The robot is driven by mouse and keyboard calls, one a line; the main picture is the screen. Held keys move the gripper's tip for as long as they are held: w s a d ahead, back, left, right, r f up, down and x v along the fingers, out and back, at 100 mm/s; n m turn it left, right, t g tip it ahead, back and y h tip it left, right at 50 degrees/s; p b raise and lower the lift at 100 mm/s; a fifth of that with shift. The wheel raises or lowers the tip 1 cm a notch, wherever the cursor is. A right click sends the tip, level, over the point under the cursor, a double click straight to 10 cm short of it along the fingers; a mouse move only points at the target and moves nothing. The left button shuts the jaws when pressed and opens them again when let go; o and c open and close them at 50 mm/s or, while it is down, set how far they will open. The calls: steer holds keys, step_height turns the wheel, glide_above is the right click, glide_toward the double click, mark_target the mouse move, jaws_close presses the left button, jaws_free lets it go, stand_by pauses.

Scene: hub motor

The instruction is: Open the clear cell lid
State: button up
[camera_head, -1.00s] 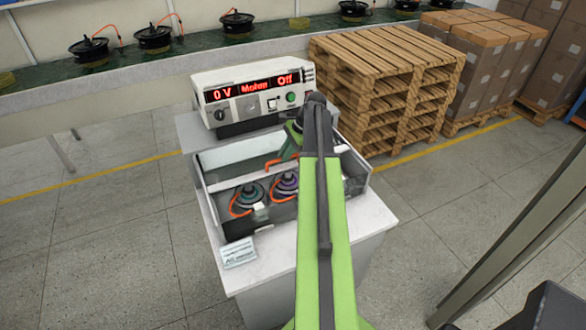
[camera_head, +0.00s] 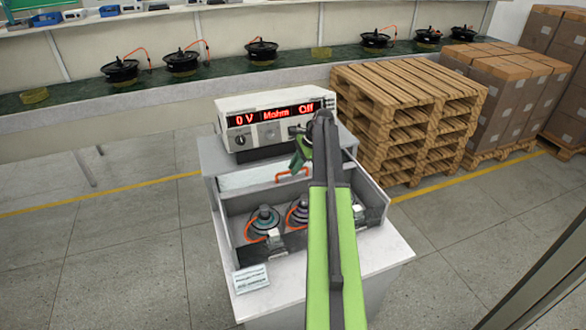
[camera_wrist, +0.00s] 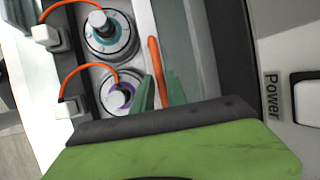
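The clear cell lid (camera_head: 250,178) shows as a pale panel at the back of the test cell (camera_head: 375,216) in the head view. Its orange handle (camera_head: 291,174) is at its right part. My gripper (camera_head: 299,161) is at the right end of this handle, partly hidden by my arm. In the wrist view my gripper (camera_wrist: 160,92) has its two green fingers apart, one on each side of the orange handle (camera_wrist: 155,65). A narrow gap shows between the handle and the right finger; contact on the left is unclear. The lid's right part is hidden.
Two hub motors (camera_head: 263,222) with orange cables sit in the cell. The tester (camera_head: 275,122) behind it reads 0 V, Mohm, Off. A label card (camera_head: 251,279) lies at the front left. Wooden pallets (camera_head: 405,112) and cartons (camera_head: 510,92) stand to the right.

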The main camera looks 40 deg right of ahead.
steer(key=shift+o, duration=1.3)
steer(key=p+v, duration=1.5)
steer(key=v, duration=0.2)
steer(key=shift+r+p, duration=0.25)
steer(key=shift+p, duration=0.15)
